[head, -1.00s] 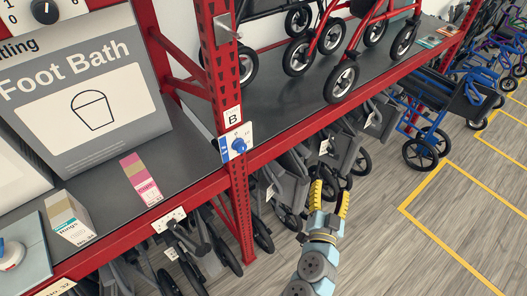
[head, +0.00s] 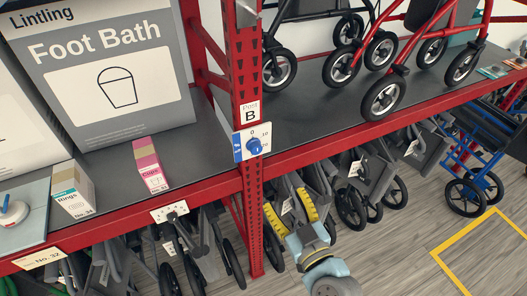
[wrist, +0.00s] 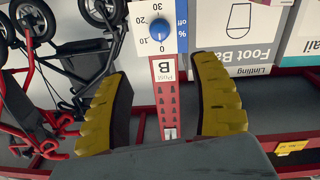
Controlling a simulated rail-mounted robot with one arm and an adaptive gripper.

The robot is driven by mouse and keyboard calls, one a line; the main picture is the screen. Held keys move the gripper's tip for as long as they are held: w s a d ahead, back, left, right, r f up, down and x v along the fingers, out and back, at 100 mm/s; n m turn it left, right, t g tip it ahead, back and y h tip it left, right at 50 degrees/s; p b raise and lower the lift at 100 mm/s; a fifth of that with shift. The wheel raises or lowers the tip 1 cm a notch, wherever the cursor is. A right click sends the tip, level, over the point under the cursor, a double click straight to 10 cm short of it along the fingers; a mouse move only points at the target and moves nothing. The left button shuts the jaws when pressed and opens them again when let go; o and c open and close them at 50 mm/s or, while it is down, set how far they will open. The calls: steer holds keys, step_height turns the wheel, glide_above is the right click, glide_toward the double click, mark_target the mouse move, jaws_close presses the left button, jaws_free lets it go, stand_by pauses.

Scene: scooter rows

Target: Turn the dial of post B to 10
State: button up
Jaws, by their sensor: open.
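The blue dial (head: 254,146) sits on a white and blue plate on the red post B (head: 245,70), under the "Post B" label (head: 249,112). In the head view the plate reads 0 at the top, with 10 and 20 down its right side. The dial also shows upside down at the top of the wrist view (wrist: 159,29), with marks from 0 to 30. I cannot tell which mark it points to. My gripper (head: 289,206) is open and empty, below and right of the dial. In the wrist view its yellow fingers stand either side of the post, apart from the dial.
The red shelf edge (head: 340,149) runs beside the post. Red and black walkers with wheels (head: 384,98) stand on the shelf at right. A foot bath box (head: 105,70) and a pink box (head: 151,165) stand at left. Folded grey chairs hang below the shelf.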

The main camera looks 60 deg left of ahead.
mark_target(257, 152)
steer(key=a, duration=0.5)
steer(key=a+p, duration=0.1)
steer(key=a, duration=0.5)
steer(key=a+p, duration=0.1)
steer(key=a, duration=0.5)
steer(key=shift+w, duration=0.4)
jaws_close()
